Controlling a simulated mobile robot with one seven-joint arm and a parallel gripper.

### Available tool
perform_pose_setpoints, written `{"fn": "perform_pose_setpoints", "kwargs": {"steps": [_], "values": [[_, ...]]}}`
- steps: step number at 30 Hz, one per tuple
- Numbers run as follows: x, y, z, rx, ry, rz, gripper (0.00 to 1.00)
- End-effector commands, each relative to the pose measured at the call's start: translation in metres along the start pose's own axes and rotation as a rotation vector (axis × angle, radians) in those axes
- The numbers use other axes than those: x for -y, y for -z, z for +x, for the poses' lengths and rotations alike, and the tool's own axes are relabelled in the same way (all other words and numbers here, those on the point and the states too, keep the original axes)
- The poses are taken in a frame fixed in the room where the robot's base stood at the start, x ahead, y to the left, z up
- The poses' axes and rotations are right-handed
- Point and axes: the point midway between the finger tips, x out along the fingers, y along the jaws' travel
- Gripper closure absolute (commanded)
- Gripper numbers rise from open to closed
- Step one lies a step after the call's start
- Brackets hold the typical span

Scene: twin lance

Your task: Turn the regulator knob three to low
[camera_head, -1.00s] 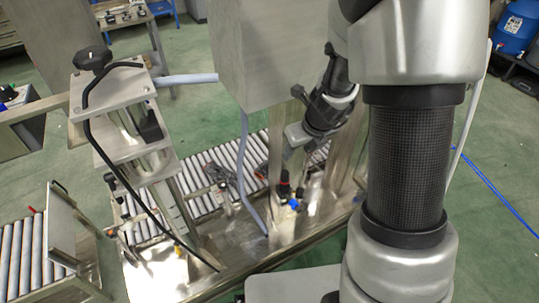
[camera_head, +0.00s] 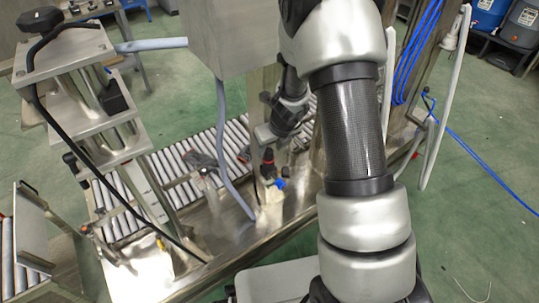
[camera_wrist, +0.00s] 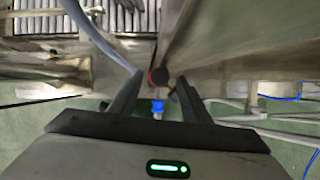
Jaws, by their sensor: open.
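A small dark knob with a red part (camera_head: 268,166) stands low on the metal machine frame, with a blue fitting (camera_head: 279,184) beside it. I take it for a regulator knob; no number or low mark is readable. In the wrist view the dark, red-edged knob (camera_wrist: 159,76) shows between the fingers, with the blue fitting (camera_wrist: 157,107) nearer the palm. My gripper (camera_wrist: 158,88) is open, with a finger on either side of the knob in the picture. In the head view my gripper (camera_head: 267,136) is just above the knob; contact cannot be told.
A grey hose (camera_head: 222,150) hangs left of the knob. A roller conveyor (camera_head: 185,160) runs behind. A steel box (camera_head: 232,40) is above, and a metal stand with a black-knobbed top (camera_head: 65,50) is at left. Blue hoses (camera_head: 420,50) hang at right.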

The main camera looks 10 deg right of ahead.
Motion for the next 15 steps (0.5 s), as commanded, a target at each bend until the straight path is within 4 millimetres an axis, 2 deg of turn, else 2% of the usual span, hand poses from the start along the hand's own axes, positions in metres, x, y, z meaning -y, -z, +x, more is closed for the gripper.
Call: {"fn": "perform_pose_setpoints", "kwargs": {"steps": [1, 6, 15], "values": [[0.001, 0.001, 0.009, 0.000, 0.000, 0.000, 0.56], [0.000, 0.000, 0.018, 0.000, 0.001, 0.000, 0.56], [0.000, 0.000, 0.019, 0.000, 0.001, -0.001, 0.58]]}}
